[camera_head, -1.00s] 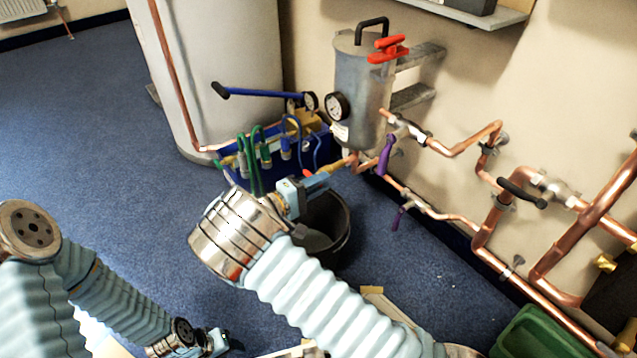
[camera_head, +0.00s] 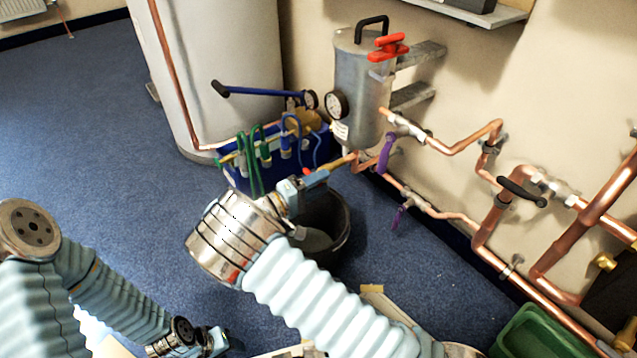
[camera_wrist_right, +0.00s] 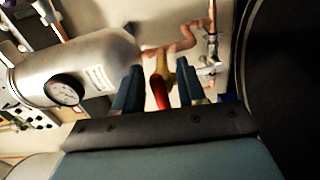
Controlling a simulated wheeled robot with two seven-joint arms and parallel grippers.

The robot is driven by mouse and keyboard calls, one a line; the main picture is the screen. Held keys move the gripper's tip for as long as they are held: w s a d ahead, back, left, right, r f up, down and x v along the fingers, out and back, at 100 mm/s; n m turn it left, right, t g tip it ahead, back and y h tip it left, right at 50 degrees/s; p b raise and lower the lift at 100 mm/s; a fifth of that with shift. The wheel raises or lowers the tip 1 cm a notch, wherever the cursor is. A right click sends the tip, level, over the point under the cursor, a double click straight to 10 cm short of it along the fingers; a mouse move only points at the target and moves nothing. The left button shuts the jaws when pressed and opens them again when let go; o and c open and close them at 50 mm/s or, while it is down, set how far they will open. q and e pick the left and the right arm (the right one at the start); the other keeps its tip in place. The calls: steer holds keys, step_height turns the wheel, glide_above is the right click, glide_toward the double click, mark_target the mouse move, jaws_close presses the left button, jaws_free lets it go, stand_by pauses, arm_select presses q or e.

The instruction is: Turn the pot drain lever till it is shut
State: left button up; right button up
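The pot (camera_head: 362,95) is a grey metal cylinder on the wall pipework with a dial gauge; it lies sideways in the right wrist view (camera_wrist_right: 80,65). The drain lever (camera_wrist_right: 160,92) is red, on a brass valve (camera_wrist_right: 168,72) below the pot. A small red bit of it shows in the head view (camera_head: 308,172). My right gripper (camera_head: 318,178) is at the drain. In the right wrist view its two fingers (camera_wrist_right: 160,76) stand apart, one on each side of the lever, with gaps visible. My left gripper (camera_head: 218,342) is low at the left, its fingers unclear.
A black bucket (camera_head: 335,235) stands below my right gripper. A blue crate (camera_head: 235,175) with hoses and a gauge set is behind it. Copper pipes with purple levers (camera_head: 387,152) run right along the wall. A green container (camera_head: 535,335) is at lower right. Blue carpet is free at left.

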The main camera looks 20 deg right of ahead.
steer(key=p+v, duration=0.1)
steer(key=v, duration=1.2)
steer(key=shift+a+p, duration=0.3)
steer(key=shift+a, duration=0.1)
steer(key=shift+s, duration=0.1)
